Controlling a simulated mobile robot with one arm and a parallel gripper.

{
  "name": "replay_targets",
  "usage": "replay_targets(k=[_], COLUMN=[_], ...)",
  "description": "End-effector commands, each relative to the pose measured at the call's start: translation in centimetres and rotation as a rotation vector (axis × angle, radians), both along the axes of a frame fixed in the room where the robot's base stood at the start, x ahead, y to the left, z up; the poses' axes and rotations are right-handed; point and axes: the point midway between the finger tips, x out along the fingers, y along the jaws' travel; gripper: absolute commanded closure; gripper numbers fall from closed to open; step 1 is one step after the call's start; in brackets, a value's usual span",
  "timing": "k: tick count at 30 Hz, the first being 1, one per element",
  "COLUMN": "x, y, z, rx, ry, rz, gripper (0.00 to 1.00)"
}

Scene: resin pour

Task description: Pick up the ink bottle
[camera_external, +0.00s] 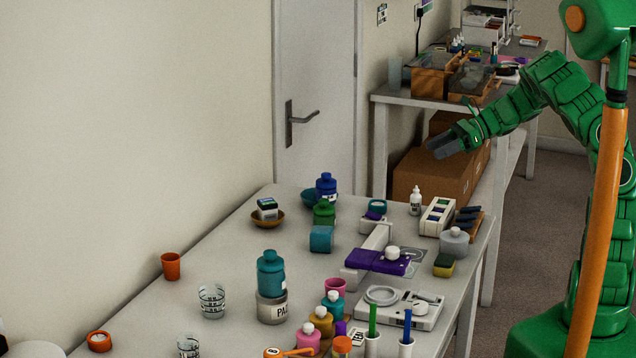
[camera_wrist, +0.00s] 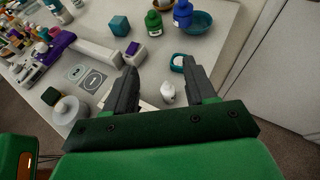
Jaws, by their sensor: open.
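A small white bottle with a pointed tip and a dark-marked label (camera_external: 415,202), which looks like the ink bottle, stands upright at the far right part of the table. It also shows in the wrist view as a white bottle (camera_wrist: 168,93) between my fingers in the picture, apart from both. My gripper (camera_external: 438,149) is in the air above and slightly right of it in the external view. In the wrist view my gripper (camera_wrist: 160,68) has its two dark fingers spread wide, with nothing held.
Blue (camera_external: 326,187) and green (camera_external: 324,213) bottles stand to the left. The near table is crowded with bottles and cups.

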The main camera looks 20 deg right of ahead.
Motion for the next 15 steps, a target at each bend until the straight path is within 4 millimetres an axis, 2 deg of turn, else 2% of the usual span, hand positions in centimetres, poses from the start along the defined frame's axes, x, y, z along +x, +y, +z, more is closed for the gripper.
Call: replay_targets(k=[2, 15], x=[-0.4, -0.4], y=[-1.2, -0.9], z=[0.2, -6.1], rx=[0.004, 0.006], ry=[-0.005, 0.000], rz=[0.011, 0.013], gripper=[0.45, 0.45])
